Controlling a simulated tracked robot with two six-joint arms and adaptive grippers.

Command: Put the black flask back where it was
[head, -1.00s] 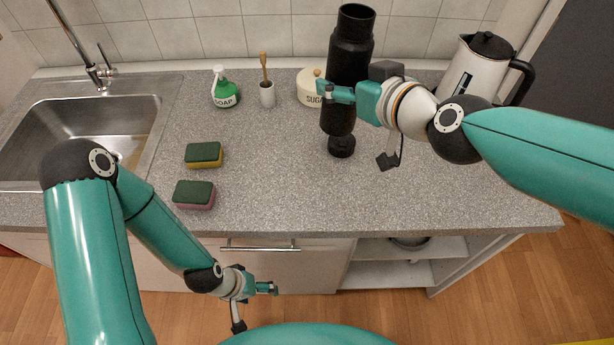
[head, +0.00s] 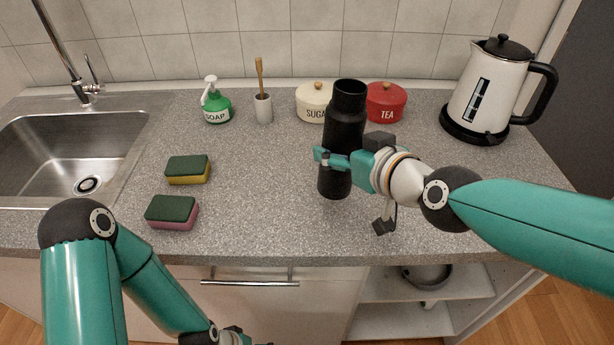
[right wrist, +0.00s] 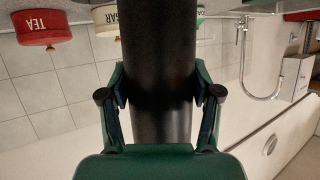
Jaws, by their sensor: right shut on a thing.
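The black flask (head: 343,128) is upright with its mouth up, over the middle of the counter. My right gripper (head: 336,159) is shut around its lower middle, coming from the right. In the right wrist view, the black flask (right wrist: 160,45) fills the middle between the two fingers of my right gripper (right wrist: 160,97). I cannot tell whether the flask's base touches the counter. My left gripper (head: 250,341) is mostly cut off at the bottom edge of the head view, so its fingers cannot be judged.
Behind the flask stand the sugar jar (head: 312,106) and the red tea jar (head: 390,107). The kettle (head: 487,93) is at the right, the soap bottle (head: 216,108) and brush cup (head: 263,108) at the back left. Two sponges (head: 188,169) lie near the sink (head: 65,150). Counter between sponges and flask is clear.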

